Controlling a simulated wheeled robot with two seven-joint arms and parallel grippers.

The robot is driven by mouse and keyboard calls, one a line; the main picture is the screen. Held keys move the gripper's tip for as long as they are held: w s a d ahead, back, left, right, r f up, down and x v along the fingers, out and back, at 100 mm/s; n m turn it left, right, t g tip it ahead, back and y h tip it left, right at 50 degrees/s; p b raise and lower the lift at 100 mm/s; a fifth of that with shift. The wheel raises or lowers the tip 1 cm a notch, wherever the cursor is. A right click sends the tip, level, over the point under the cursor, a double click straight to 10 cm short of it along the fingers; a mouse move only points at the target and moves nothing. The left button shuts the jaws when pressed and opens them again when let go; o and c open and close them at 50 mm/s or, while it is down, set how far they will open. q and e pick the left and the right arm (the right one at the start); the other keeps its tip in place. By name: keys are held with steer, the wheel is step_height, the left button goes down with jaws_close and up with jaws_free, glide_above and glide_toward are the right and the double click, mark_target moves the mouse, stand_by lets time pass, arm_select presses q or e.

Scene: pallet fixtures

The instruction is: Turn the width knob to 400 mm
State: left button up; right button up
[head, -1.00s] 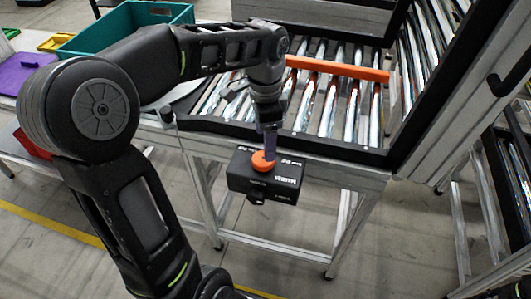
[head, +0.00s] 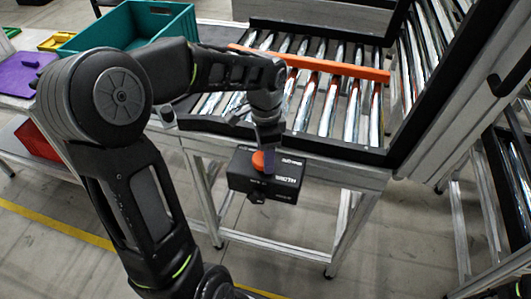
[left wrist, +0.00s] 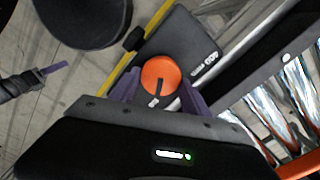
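The orange width knob (head: 259,160) sits on a black box (head: 287,183) with white lettering, below the front rail of the roller table. In the left wrist view the knob (left wrist: 159,74) is round with a dark pointer mark towards the gripper's palm. A white marking that looks like 400 (left wrist: 211,58) is on the box to its right. My left gripper (left wrist: 160,88) has one purple finger on each side of the knob, seemingly touching it. The head view shows my left gripper (head: 269,158) coming down from above. A purple fingertip, probably of my right gripper (left wrist: 55,68), shows at the left edge.
An orange bar (head: 330,67) lies across the rollers (head: 327,105) behind the box. A teal crate (head: 125,25), a purple item (head: 22,70) and a red bin (head: 38,142) are at the left. The floor around the table legs is clear.

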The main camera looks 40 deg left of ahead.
arm_select(q)
steer(key=c, duration=0.9)
steer(key=shift+n, duration=0.3)
steer(key=n+b, duration=0.1)
steer(key=n, duration=0.3)
steer(key=shift+w, duration=0.1)
steer(key=n+b, duration=0.1)
steer(key=n, duration=0.4)
steer(key=shift+a, duration=0.2)
steer(key=n, duration=0.5)
steer(key=shift+a+n+b, duration=0.15)
steer(key=shift+n+b, duration=0.25)
steer(key=n, duration=0.4)
steer(key=shift+n, duration=0.4)
